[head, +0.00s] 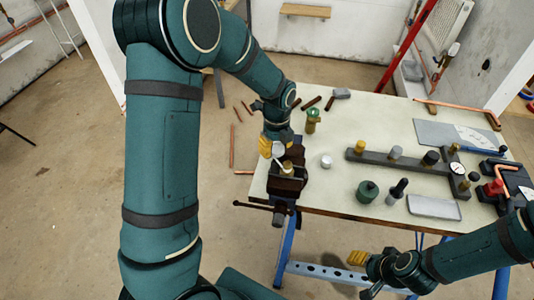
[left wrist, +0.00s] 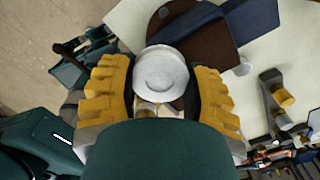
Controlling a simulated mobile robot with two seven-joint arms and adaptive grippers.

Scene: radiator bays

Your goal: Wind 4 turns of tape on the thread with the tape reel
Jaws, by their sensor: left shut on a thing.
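My left gripper (head: 272,150) is over the vise at the bench's left front corner. It is shut on a white round tape reel (left wrist: 160,70), which sits between the yellow fingers in the left wrist view. In the head view a bit of the white reel (head: 279,151) shows beside the fingers. The dark vise (head: 286,186) holds a small brass-coloured fitting (head: 287,167) upright, close to the reel. I cannot tell whether reel and fitting touch; the thread itself is too small to make out. My right gripper (head: 358,259) is in front of the bench; its finger opening is unclear.
The pale bench (head: 330,190) holds a small white round piece (head: 326,160), a green-and-brass valve (head: 312,120), a dark rail with fittings (head: 378,157), a dark green piece (head: 367,191) and a grey tray (head: 434,208). A gauge (head: 457,168) and red-handled tool (head: 494,187) stand right.

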